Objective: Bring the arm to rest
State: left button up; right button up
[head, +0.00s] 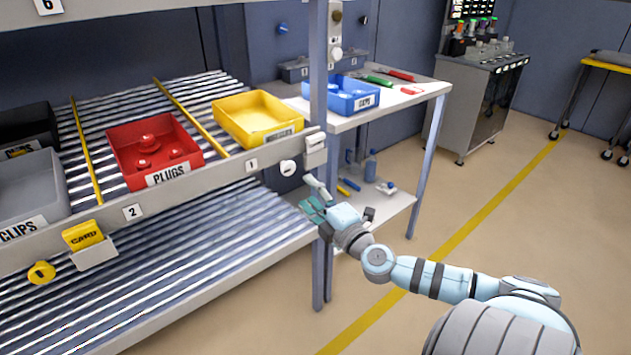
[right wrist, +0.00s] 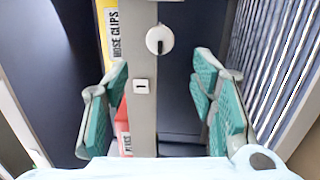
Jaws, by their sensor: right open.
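My right arm (head: 430,277) reaches in from the lower right in the head view, pale blue with dark bands. Its gripper (head: 313,198) is open beside the rack's front post, just below the front rail (head: 215,162). In the right wrist view the green-padded fingers of the gripper (right wrist: 160,100) stand wide apart. Nothing is held between them. The rail, with a white round knob (right wrist: 159,40) and a small label (right wrist: 142,86), shows in the gap beyond. I cannot tell the exact distance to the rail. My left gripper is in neither view.
The rack holds a red PLUGS bin (head: 150,150), a yellow bin (head: 258,118) and a grey CLIPS bin (head: 30,190). A side table (head: 415,100) carries a blue bin (head: 343,93) and tools. The floor (head: 480,170) right of the arm is clear.

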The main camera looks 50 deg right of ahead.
jog(key=shift+v, duration=0.9)
